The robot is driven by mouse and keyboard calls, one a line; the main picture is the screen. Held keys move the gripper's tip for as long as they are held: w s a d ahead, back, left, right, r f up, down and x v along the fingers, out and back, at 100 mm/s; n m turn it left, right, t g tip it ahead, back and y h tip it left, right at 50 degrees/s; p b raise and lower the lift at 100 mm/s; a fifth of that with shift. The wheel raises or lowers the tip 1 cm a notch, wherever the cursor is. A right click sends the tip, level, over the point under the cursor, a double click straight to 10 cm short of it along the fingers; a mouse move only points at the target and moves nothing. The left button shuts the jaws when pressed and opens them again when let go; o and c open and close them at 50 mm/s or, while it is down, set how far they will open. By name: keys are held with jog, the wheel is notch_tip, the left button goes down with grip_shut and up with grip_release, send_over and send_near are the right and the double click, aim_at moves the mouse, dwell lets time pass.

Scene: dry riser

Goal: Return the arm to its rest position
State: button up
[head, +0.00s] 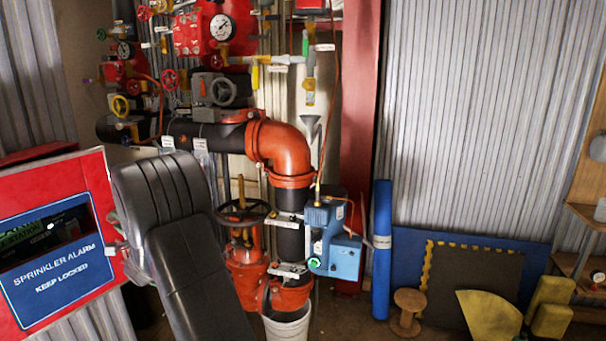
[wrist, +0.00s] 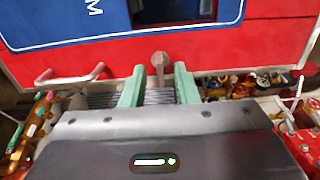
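My gripper (wrist: 159,80) shows in the wrist view as two green fingers set apart, with an open gap between them. A grey knob (wrist: 160,62) shows in line with that gap, near the edge of the red sprinkler alarm cabinet (wrist: 260,45). I see no contact between the knob and the fingers, but the depth is hard to judge. In the head view my dark arm reaches up, bends beside the right edge of the cabinet (head: 88,180), and hides most of the gripper. The cabinet's blue label reads "SPRINKLER ALARM KEEP LOCKED".
Red and black pipework (head: 278,145) with valves and gauges stands behind my arm. A blue box (head: 335,250) is fixed on the riser above a white bucket (head: 288,326).

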jog(key=b+v, duration=0.4)
jog(key=v, duration=0.9)
jog(key=w+a+n+b, duration=0.1)
jog(key=w+a+n, duration=0.1)
jog(key=n, duration=0.4)
jog(key=w+a+n+b, duration=0.2)
jog(key=a+n, duration=0.3)
jog(key=n, duration=0.1)
jog(key=w+a+n+b, duration=0.1)
jog(key=w+a+n, duration=0.1)
jog(key=a+n, duration=0.2)
jog(key=shift+w+a+n, duration=0.15)
jog(key=shift+w+n, duration=0.05)
jog(key=shift+n, duration=0.7)
jog(key=shift+r, duration=0.1)
